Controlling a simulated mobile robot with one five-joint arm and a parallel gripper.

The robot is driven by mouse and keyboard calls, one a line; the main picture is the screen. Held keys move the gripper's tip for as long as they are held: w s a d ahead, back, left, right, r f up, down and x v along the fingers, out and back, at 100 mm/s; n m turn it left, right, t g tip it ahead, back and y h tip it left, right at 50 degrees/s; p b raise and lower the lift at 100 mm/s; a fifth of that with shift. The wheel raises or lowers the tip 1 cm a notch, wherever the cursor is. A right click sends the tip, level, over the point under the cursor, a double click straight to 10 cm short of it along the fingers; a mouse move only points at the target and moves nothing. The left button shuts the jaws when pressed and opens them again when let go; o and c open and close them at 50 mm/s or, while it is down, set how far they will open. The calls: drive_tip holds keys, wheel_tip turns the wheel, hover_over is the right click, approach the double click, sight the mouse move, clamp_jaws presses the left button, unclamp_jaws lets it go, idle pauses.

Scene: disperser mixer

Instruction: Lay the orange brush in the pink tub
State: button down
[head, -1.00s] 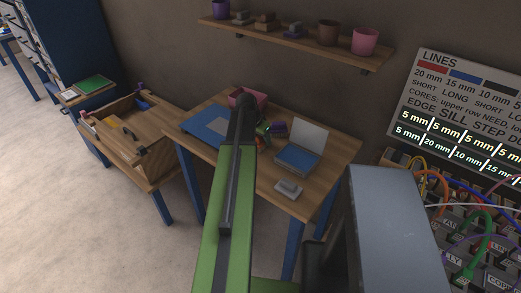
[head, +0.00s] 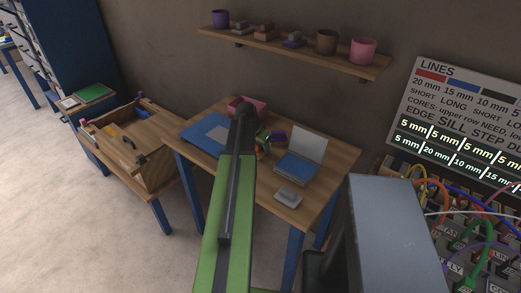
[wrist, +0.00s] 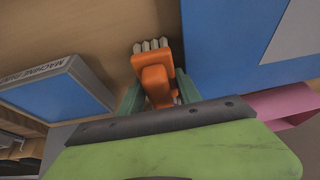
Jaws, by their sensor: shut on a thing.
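The orange brush (wrist: 156,77) is between the green fingers of my gripper (wrist: 160,92) in the wrist view, its pale bristles pointing to the top of the picture. My gripper is shut on it. The pink tub (wrist: 285,104) shows partly at the right of the wrist view, beside the gripper and partly hidden by my green arm part. In the head view the pink tub (head: 259,103) stands at the back of the wooden table, partly behind my arm. The gripper (head: 263,142) is mostly hidden there.
A blue sheet (head: 205,132) lies left of my arm on the table (head: 310,205). A shelf with pots (head: 290,46) hangs above.

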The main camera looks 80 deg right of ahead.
wheel_tip(320, 180, up, 5)
drive_tip(key=p, duration=0.4)
drive_tip(key=shift+f, duration=0.2)
drive_tip(key=s+a+r+p, duration=0.6)
drive_tip(key=a, duration=0.4)
drive_tip(key=shift+s, duration=0.2)
